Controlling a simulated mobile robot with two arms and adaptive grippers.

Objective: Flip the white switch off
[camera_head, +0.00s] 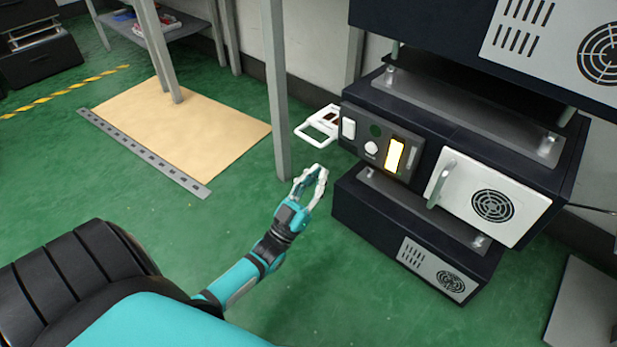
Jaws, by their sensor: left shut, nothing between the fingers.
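The white switch (348,128) is a small upright rectangle at the left end of the dark control panel on the front of the middle black unit (470,140). I cannot tell its exact tilt. My left gripper (321,171) shows below and left of the panel in the picture, apart from the switch. Its pale fingers are shut and empty, pointing up toward the panel. My right gripper is not in view.
Beside the switch are a round white knob (371,148) and a lit yellow panel (394,154). A white frame-like handle (319,126) juts left of the unit. A white door (487,197) is at right. A grey post (278,90) stands left; green floor (215,235) is open.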

